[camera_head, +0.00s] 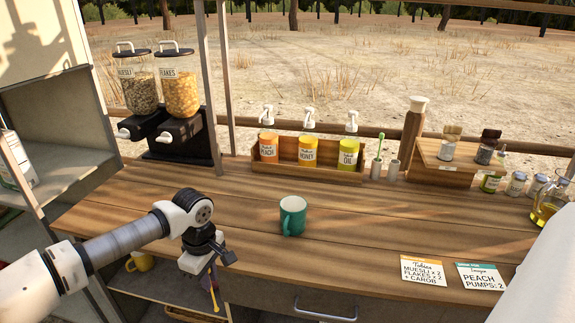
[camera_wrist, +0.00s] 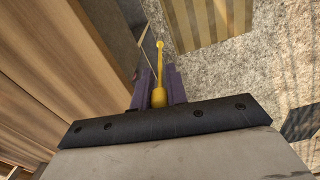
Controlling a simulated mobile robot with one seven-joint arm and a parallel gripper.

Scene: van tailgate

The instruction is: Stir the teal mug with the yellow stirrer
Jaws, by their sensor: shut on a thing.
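The teal mug (camera_head: 293,215) stands upright on the wooden counter near its middle, handle toward the lower left. My gripper (camera_head: 212,275) is left of the mug and lower in the picture, at the counter's front edge, pointing down. It is shut on the yellow stirrer (camera_head: 215,297), which hangs down from the fingers. In the wrist view the yellow stirrer (camera_wrist: 159,75) sits between my two purple fingers (camera_wrist: 159,92) and points away from the palm. The mug is not in the wrist view.
The counter (camera_head: 380,225) is clear around the mug. A pump-bottle rack (camera_head: 280,152) and cereal dispensers (camera_head: 165,130) stand at the back. Two order cards (camera_head: 422,271) lie front right. A yellow mug (camera_head: 142,262) sits on a lower shelf. A drawer handle (camera_head: 325,312) is in front.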

